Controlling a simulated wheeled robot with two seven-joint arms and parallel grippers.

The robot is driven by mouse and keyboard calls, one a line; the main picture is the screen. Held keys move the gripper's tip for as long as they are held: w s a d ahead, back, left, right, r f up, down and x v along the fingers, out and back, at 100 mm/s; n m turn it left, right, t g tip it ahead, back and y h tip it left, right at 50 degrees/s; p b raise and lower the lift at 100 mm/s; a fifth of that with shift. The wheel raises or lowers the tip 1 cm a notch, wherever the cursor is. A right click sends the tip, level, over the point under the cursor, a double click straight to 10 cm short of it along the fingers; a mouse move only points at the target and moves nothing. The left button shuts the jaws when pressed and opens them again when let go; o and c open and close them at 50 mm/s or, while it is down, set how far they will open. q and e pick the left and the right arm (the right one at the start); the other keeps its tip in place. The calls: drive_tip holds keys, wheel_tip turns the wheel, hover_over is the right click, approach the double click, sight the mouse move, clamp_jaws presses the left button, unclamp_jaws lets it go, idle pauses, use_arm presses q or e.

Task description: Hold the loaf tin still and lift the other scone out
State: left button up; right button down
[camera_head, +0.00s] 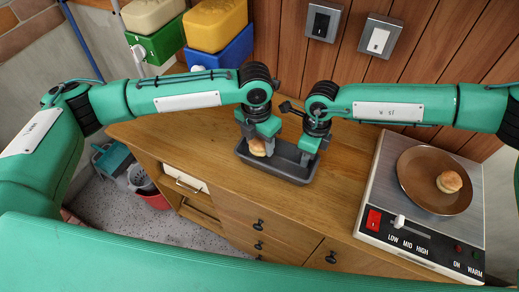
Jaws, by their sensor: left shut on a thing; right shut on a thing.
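The dark grey loaf tin (283,169) stands on the wooden cabinet top. A golden-brown scone (257,148) is at the tin's left part, between the fingers of my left gripper (258,140), which is shut on it. I cannot tell whether this scone still touches the tin's floor. My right gripper (309,150) is shut on the tin at its right end. Another scone (449,181) sits on a brown plate (418,189), away from both grippers.
The plate rests on a warming unit (376,205) with a red switch and a slider, at the right of the cabinet top (215,150). Wall switches (379,40) are behind. The wood front of the tin is clear.

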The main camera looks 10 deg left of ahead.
sight(260, 141)
use_arm(q)
wheel_tip(260, 141, up, 5)
drive_tip(key=shift+r, duration=0.1)
use_arm(e)
drive_tip(key=shift+f, duration=0.1)
drive_tip(key=c, duration=1.5)
unclamp_jaws()
drive_tip(key=shift+o, duration=0.2)
wheel_tip(260, 141, up, 12)
drive_tip(key=w, duration=0.1)
drive_tip(key=shift+w+d, duration=0.3)
drive_tip(key=shift+w, duration=0.05)
